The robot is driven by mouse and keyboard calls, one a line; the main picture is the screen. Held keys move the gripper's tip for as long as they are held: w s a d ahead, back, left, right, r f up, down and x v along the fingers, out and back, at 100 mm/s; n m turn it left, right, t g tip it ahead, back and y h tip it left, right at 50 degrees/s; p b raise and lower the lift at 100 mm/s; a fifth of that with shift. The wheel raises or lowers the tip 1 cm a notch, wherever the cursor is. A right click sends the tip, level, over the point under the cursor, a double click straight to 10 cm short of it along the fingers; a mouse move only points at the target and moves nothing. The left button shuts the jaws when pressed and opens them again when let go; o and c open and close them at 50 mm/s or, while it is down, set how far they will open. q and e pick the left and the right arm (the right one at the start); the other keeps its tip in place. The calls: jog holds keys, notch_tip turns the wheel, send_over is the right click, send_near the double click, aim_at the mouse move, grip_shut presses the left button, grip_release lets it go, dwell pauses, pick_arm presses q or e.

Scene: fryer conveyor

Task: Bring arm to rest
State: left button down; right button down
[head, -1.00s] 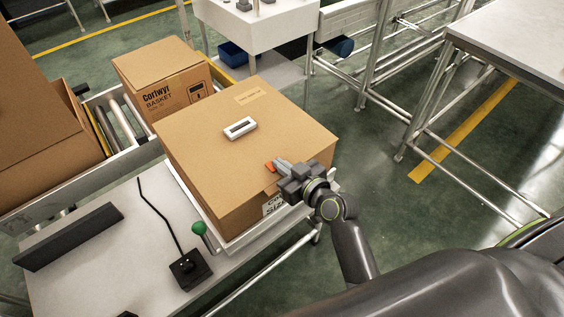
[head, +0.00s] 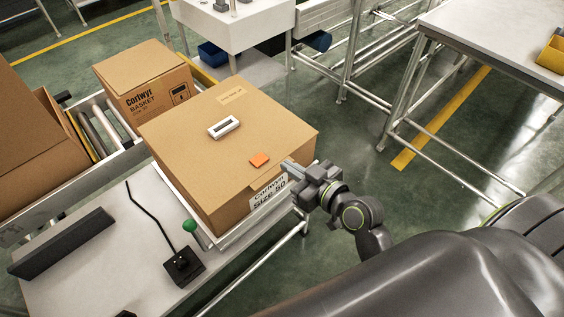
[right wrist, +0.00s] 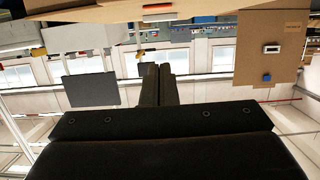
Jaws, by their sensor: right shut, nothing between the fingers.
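My right gripper (head: 289,166) is shut and empty. Its fingertips point at the near right edge of the large closed carton (head: 230,115), and I cannot tell whether they touch it. An orange square (head: 260,160) lies flat on the carton's top, clear of the fingers. A white device with a dark window (head: 224,127) lies on the same top. In the right wrist view the two dark fingers (right wrist: 155,72) lie side by side, with nothing visible between them. My left gripper is out of view.
A smaller carton (head: 145,80) stands behind on the roller conveyor. A side table holds a green-knobbed lever (head: 189,226) and a black control box (head: 184,266). A steel table (head: 500,45) stands at the right. The floor right of my gripper is open.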

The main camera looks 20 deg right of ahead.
dwell(0.6)
jog(key=s+d+f+m+g+h+p, duration=0.1)
jog(key=s+d+f+g, duration=0.15)
jog(key=f, duration=0.75)
jog(key=s+d+f+m+g+h+p, duration=0.1)
jog(key=s+d+f+m+g+h, duration=0.15)
jog(key=f, duration=0.65)
jog(key=s+d+f+g+h+p, duration=0.1)
jog(key=s+d+f, duration=0.15)
jog(key=f, duration=0.75)
jog(key=s+d+f+g, duration=0.1)
jog(key=s+f+g, duration=0.1)
jog(key=s+f, duration=0.3)
jog(key=s+d+f+g+h+p, duration=0.1)
jog(key=s+f+g, duration=0.2)
jog(key=s, duration=1)
jog(key=s+d+f+m+g+p, duration=0.1)
jog(key=s+f+g, duration=0.1)
jog(key=s+f, duration=0.6)
jog(key=shift+s+d, duration=0.25)
jog(key=shift+s, duration=0.65)
jog(key=shift+h, duration=0.25)
